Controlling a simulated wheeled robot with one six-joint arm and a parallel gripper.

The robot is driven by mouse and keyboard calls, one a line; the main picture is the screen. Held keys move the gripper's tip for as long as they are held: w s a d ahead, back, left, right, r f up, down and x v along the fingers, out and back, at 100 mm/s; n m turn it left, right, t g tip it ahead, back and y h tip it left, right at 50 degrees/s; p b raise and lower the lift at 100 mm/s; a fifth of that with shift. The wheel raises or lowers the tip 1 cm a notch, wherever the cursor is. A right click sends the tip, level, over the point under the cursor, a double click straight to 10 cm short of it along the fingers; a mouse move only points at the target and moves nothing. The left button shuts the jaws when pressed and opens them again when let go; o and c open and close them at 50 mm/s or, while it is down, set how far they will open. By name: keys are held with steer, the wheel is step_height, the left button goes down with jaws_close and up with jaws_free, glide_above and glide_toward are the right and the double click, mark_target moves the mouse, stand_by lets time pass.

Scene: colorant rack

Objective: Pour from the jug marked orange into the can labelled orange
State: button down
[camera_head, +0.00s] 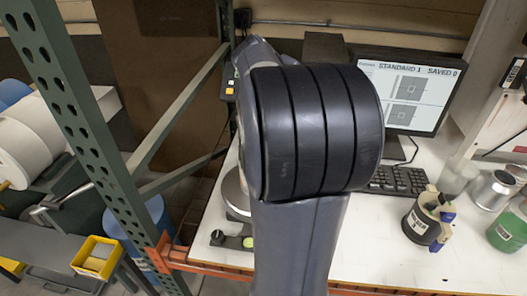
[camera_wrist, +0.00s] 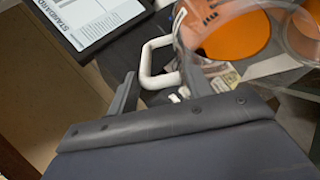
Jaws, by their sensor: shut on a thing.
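In the wrist view, my gripper (camera_wrist: 157,68) has its two fingers around the white handle (camera_wrist: 147,62) of a clear jug and is shut on it. Orange liquid (camera_wrist: 236,36) shows through the clear jug at the upper right. The jug's marking cannot be read. In the head view, my own arm hides the gripper and the jug. A bare metal can (camera_head: 497,190) stands at the right of the white bench; no label can be read on it. I cannot tell which can is labelled orange.
A dark jar with a pale label and clamps (camera_head: 425,220), a clear cup (camera_head: 458,178) and a green jar (camera_head: 507,234) stand at the right. A monitor (camera_head: 412,95) and keyboard (camera_head: 398,180) are behind. A green rack post (camera_head: 75,110) rises at the left.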

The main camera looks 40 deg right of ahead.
steer(key=shift+a+h, duration=0.3)
steer(key=shift+h, duration=0.1)
stand_by(1.0)
steer(key=shift+a+f+h+b, duration=0.1)
steer(key=shift+a+h+b, duration=0.9)
steer(key=shift+b, duration=1.95)
stand_by(2.7)
